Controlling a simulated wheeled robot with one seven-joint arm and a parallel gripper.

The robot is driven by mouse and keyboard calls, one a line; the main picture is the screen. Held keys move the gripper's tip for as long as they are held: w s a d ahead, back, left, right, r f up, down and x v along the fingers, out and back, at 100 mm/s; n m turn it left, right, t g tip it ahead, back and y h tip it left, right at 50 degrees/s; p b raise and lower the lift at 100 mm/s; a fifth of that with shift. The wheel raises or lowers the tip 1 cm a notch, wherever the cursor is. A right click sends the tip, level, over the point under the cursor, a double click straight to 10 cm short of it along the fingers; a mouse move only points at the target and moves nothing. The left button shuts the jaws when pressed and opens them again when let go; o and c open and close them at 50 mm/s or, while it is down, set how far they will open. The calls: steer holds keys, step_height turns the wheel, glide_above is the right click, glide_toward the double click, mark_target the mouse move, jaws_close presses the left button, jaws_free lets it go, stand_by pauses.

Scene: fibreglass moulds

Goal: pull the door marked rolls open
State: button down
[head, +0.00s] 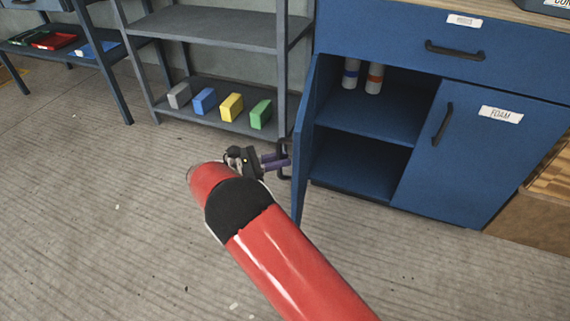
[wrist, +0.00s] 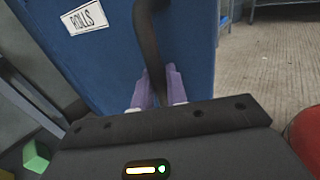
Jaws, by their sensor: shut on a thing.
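The blue door marked ROLLS (wrist: 103,55) stands swung wide open on the left side of the cabinet. In the head view the door (head: 304,135) shows nearly edge-on, so its label is hidden there. Its black handle (wrist: 150,35) runs down between the purple fingers of my gripper (wrist: 160,88). My gripper (head: 280,160) is shut on this handle at the door's outer face. The open compartment (head: 365,120) shows a shelf with two bottles, white with blue and orange bands.
The door marked FOAM (head: 480,140) and the drawer (head: 440,45) above are shut. A grey rack (head: 215,110) with several coloured blocks stands close behind the open door. The floor in front (head: 110,220) is mostly clear.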

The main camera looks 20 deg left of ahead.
stand_by(0.3)
steer(key=c, duration=1.5)
jaws_free()
steer(key=shift+w, duration=0.1)
steer(key=shift+a, duration=0.1)
steer(key=v, duration=0.7)
steer(key=shift+s+a+b, duration=0.25)
steer(key=shift+a+b, duration=0.05)
steer(key=shift+b, duration=0.1)
